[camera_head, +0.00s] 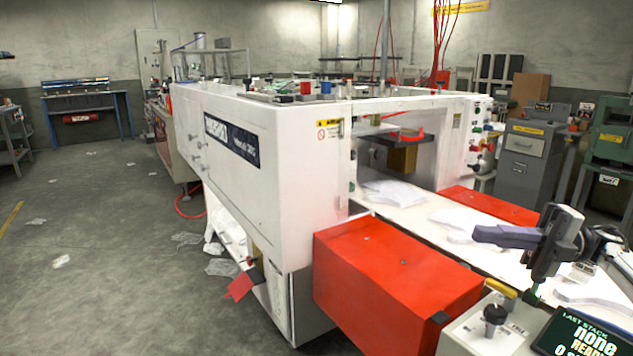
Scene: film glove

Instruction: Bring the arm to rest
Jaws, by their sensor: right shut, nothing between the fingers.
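My right gripper (480,236) is at the lower right of the head view, above the machine's white outfeed bed. Its dark fingers point left and are closed together with nothing between them. Part of my right arm shows behind it at the right edge. My left gripper and left arm are not in the view. The large white machine (250,170) fills the middle. White sheets or gloves (395,192) lie on its bed, partly under and behind my gripper.
A red box-shaped cover (395,275) juts from the near side of the bed. A control panel with a black knob (494,317) and a lit screen (585,340) is at the lower right, close below my gripper. A grey cabinet (525,165) stands behind. The left floor is mostly open, with scattered scraps.

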